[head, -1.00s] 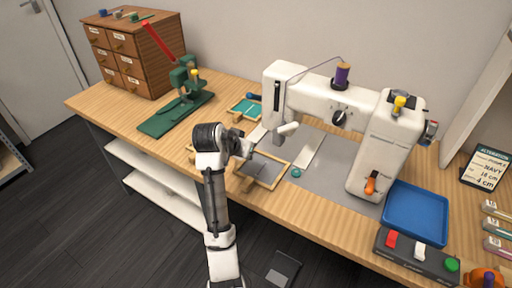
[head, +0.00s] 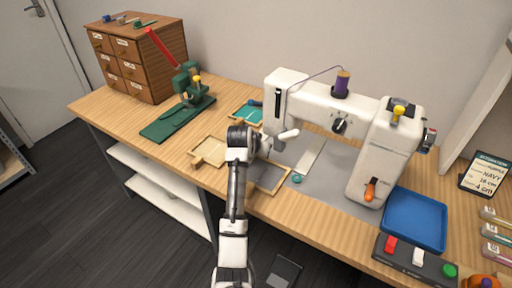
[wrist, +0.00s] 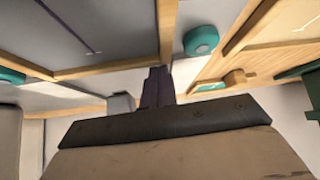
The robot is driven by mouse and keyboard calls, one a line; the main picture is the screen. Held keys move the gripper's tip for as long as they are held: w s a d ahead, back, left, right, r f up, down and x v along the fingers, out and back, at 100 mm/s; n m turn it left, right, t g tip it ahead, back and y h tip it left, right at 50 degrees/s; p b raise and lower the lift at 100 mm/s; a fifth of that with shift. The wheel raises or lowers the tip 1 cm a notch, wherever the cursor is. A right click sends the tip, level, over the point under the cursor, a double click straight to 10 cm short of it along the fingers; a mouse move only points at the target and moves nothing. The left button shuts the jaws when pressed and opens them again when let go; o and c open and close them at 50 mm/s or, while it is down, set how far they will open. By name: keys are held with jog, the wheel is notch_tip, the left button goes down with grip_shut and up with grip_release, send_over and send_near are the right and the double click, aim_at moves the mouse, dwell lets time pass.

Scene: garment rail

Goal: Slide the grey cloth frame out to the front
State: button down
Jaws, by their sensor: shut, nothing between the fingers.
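The grey cloth frame (head: 268,176) is a wooden frame with grey cloth. It lies on the bench in front of the sewing machine, partly hidden by my arm. My gripper (head: 267,147) is over its back part in the head view. In the wrist view, the dark fingers (wrist: 158,88) are shut and empty, beside a wooden rail edging grey cloth (wrist: 100,28). I cannot tell whether they touch the rail.
A pale wooden frame (head: 209,151) lies to the left, and a teal cloth frame (head: 247,114) behind. The white sewing machine (head: 376,150) stands right. A teal disc (head: 297,178) lies beside the grey frame. A green press (head: 180,115) stands at left.

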dwell(0.3)
jog(key=shift+s+a+p, duration=0.4)
jog(key=shift+s+p, duration=0.15)
jog(key=shift+s, duration=0.15)
jog(key=shift+f, duration=0.1)
jog(key=shift+r, duration=0.2)
